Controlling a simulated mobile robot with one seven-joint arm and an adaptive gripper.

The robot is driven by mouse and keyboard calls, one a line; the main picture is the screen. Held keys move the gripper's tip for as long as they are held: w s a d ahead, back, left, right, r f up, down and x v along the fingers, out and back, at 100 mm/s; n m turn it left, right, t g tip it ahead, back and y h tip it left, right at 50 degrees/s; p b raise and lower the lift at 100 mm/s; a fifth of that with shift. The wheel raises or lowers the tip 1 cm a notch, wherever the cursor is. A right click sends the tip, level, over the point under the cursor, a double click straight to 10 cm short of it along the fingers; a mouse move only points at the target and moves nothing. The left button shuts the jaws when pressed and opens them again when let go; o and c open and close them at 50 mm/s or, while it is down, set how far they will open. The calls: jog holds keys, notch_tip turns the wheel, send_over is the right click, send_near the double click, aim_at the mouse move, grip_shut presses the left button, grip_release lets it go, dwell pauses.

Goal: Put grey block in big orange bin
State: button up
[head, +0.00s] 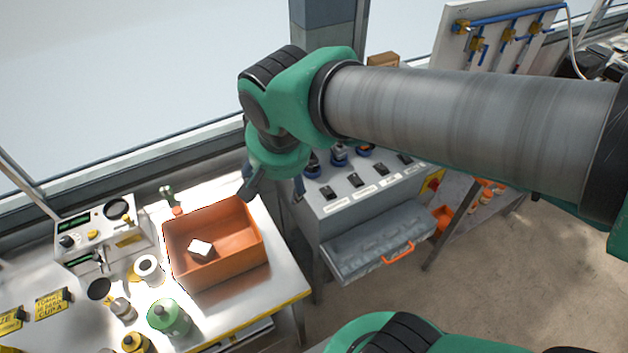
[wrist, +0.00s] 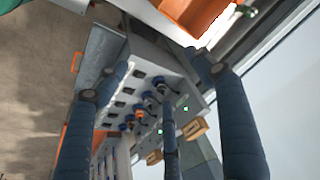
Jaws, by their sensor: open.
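The big orange bin (head: 247,255) stands on the metal table at the lower left of the head view. A small pale block (head: 200,248), whitish to light grey, lies inside the bin on its floor. Part of the orange bin also shows at the top of the wrist view (wrist: 192,14). My gripper (head: 273,193) is up and to the right of the bin, beside its right back corner. Its fingers are spread and empty in the wrist view (wrist: 158,64).
A grey control console (head: 350,205) with knobs and an open drawer stands right of the table. Green bottle (head: 169,317), white roll (head: 148,268) and instrument box (head: 100,235) crowd the table left of the bin. A window frame runs behind.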

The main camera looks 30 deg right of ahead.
jog(key=s+d+r+n+t, duration=0.1)
jog(key=s+d+r+n, duration=0.1)
jog(key=s, duration=0.6)
jog(key=shift+s+d+r+n+y, duration=0.3)
jog(key=shift+s+d+r+n, duration=0.15)
jog(key=shift+d, duration=0.8)
